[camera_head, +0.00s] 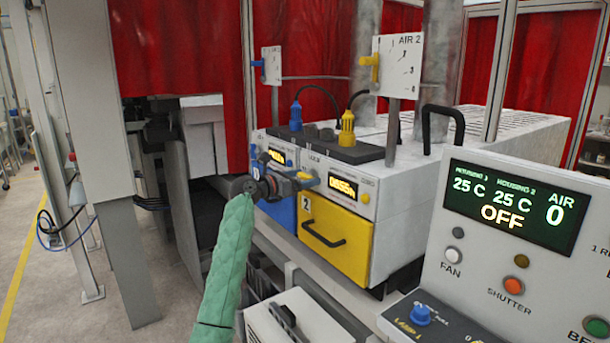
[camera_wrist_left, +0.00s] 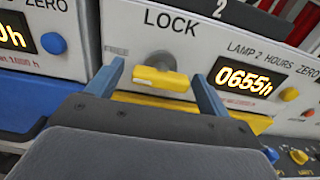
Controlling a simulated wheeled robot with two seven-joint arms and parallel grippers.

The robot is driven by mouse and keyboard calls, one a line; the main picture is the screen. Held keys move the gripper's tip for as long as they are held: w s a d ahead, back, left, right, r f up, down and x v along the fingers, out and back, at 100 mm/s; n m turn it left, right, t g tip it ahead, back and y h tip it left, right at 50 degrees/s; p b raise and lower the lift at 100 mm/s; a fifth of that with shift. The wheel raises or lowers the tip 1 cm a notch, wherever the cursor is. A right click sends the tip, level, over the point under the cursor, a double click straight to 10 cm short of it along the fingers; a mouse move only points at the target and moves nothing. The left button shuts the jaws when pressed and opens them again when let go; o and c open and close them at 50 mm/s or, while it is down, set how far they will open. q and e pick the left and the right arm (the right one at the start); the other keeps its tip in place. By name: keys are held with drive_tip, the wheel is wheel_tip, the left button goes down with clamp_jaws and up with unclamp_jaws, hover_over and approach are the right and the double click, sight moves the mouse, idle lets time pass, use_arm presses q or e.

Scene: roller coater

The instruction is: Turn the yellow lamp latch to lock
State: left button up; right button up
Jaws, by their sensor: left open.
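The yellow lamp latch (camera_wrist_left: 160,78) sits below a round grey hub (camera_wrist_left: 161,60) on the white panel in the left wrist view. Its bar lies roughly level across the picture, under the word LOCK, with FREE printed to its left. My left gripper (camera_wrist_left: 155,85) is open, with one blue finger on each side of the latch and a visible gap to it on both sides. In the head view my left gripper (camera_head: 288,178) is at the front of the lamp housing and largely hides the latch. My right gripper is not in view.
A yellow drawer (camera_head: 334,242) with a black handle is below, beside a blue one (camera_head: 281,214). A control console (camera_head: 515,230) stands at the right. A yellow plug (camera_head: 347,130) stands on top.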

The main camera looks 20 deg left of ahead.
use_arm(q)
drive_tip(key=shift+w+d, duration=0.3)
drive_tip(key=shift+w, duration=0.05)
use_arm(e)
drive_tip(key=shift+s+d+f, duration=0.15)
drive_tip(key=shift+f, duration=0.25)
use_arm(q)
drive_tip(key=c, duration=1)
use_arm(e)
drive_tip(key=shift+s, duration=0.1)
